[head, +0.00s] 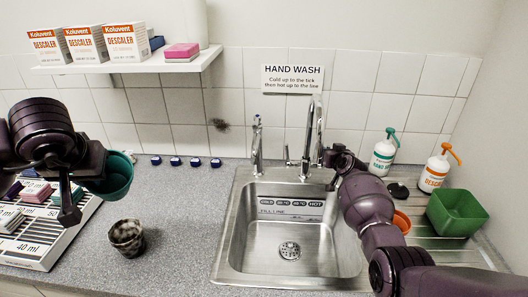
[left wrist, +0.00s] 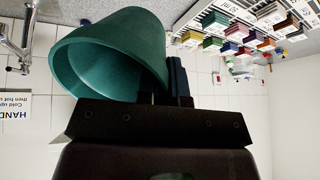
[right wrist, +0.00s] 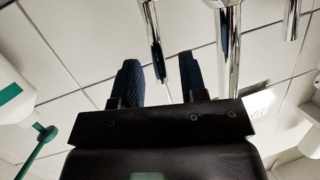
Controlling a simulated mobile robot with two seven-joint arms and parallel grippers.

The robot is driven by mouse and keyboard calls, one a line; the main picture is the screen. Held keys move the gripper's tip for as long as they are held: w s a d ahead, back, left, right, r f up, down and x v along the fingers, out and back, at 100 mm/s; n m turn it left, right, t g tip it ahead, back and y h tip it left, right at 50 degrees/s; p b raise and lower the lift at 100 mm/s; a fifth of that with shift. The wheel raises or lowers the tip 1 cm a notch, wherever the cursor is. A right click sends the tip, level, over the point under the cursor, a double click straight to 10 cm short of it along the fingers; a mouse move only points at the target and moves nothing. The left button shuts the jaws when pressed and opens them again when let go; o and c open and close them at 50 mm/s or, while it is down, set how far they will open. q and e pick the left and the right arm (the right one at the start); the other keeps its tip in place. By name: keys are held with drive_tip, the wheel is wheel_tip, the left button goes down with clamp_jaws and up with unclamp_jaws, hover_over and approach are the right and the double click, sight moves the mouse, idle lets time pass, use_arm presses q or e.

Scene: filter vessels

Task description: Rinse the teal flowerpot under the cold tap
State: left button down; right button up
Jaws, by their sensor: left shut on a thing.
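The teal flowerpot (head: 115,180) is in my left gripper (head: 92,170), above the counter left of the sink. It is tilted, and its open mouth shows in the left wrist view (left wrist: 95,65). My left gripper is shut on its wall. A tall curved chrome tap (head: 317,125) and a shorter chrome tap (head: 257,145) stand behind the sink (head: 262,235). I cannot tell which is cold. My right gripper (head: 335,160) is just right of the tall tap. In the right wrist view its fingers (right wrist: 160,80) are apart and empty, with chrome tap parts beyond.
A dark mottled pot (head: 127,237) stands on the counter left of the sink. A white marked tray (head: 45,235) lies far left. Soap bottles (head: 383,155), an orange pot (head: 402,221) and a green tub (head: 457,212) are right of the sink. The basin looks empty.

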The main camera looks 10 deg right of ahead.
use_arm(q)
drive_tip(key=shift+r+p, duration=0.25)
drive_tip(key=shift+p, duration=0.05)
use_arm(e)
drive_tip(key=v, duration=0.7)
drive_tip(key=shift+s, duration=0.4)
drive_tip(key=shift+r, duration=0.15)
